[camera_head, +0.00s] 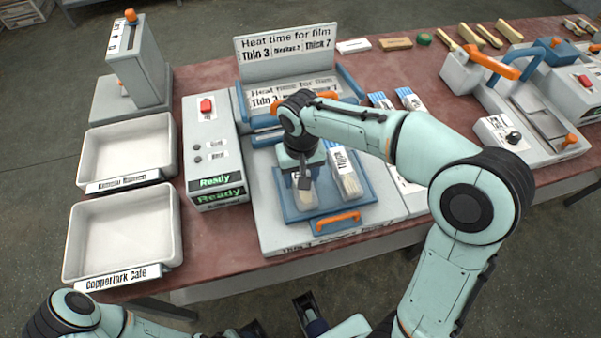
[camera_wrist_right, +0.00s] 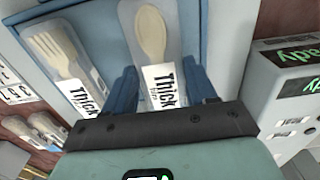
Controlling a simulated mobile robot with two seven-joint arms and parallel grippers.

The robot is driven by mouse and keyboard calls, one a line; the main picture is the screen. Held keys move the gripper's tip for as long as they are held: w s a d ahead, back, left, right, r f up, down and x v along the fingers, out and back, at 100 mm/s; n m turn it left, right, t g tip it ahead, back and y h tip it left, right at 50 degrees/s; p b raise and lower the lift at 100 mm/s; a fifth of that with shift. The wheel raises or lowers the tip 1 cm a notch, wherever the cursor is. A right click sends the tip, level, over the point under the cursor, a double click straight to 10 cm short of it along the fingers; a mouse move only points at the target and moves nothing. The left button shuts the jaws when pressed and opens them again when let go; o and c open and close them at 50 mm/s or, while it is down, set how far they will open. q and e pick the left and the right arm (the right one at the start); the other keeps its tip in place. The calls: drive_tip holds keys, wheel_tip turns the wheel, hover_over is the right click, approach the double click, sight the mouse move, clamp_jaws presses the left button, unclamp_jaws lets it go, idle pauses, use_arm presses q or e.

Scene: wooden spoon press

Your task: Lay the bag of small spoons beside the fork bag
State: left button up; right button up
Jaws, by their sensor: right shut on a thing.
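The bag of small spoons (camera_head: 304,198) is a clear bag with a pale wooden spoon and a white "Thick" label. It also shows in the right wrist view (camera_wrist_right: 150,35). My right gripper (camera_wrist_right: 162,90) is shut on its label end, with a blue finger at each side; in the head view the gripper (camera_head: 304,180) partly hides the bag. The bag is over the left half of the blue tray (camera_head: 375,205); I cannot tell whether it touches the tray. The fork bag (camera_head: 345,176), also labelled "Thick" (camera_wrist_right: 62,60), lies beside it, roughly parallel, with a narrow gap.
The control box (camera_head: 212,150) reading "Ready" stands left of the press. Two white bins (camera_head: 125,230) are further left. More bags (camera_head: 408,100) lie behind my right arm. A second machine (camera_head: 530,115) stands at right. My left arm shows at the bottom left; its gripper is unclear.

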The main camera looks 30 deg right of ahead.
drive_tip(key=o, duration=0.6)
drive_tip(key=shift+f, duration=0.15)
drive_tip(key=o, duration=0.4)
drive_tip(key=shift+o, duration=0.2)
wheel_tip(320, 180, up, 12)
drive_tip(key=p, duration=0.2)
drive_tip(key=shift+r, duration=0.2)
